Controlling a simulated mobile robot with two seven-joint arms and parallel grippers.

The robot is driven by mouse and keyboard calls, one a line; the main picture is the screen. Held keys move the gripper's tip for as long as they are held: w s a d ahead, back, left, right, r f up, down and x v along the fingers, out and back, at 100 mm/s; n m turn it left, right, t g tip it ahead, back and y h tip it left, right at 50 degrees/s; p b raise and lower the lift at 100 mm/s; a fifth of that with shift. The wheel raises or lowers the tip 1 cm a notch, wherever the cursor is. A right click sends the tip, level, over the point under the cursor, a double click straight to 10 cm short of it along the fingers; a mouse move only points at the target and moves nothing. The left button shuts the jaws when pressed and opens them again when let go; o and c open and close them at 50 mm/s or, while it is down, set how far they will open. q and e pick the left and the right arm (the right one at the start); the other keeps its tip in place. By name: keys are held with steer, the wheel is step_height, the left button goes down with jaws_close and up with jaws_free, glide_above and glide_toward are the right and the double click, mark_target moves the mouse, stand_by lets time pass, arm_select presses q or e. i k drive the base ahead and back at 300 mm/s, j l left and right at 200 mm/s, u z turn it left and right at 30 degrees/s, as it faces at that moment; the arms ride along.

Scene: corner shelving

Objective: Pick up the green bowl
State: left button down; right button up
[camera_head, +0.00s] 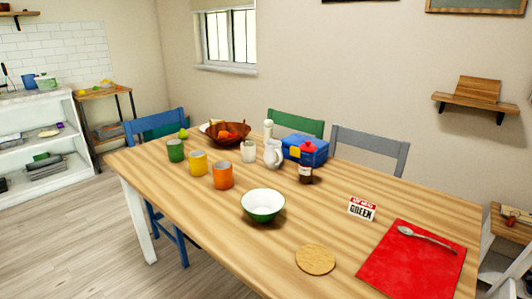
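Neither of my grippers shows in the head view, and nothing touches the bowl.
A small jar (306,174) and a blue box (305,150) are farther back. A round coaster (315,259), a sign (362,208) and a red mat (412,262) with a spoon (425,238) lie right.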

mark_target(263, 205)
steer(key=i+j, duration=0.3)
steer(key=j, duration=0.15)
steer(key=i+j, duration=0.25)
steer(key=j, duration=0.25)
steer(key=i+j+z, duration=0.1)
steer(key=z, duration=0.3)
steer(key=j+z, duration=0.25)
steer(key=z, duration=0.15)
steer(key=i+j+z, duration=0.1)
steer(key=j+z, duration=0.25)
steer(key=l, duration=0.1)
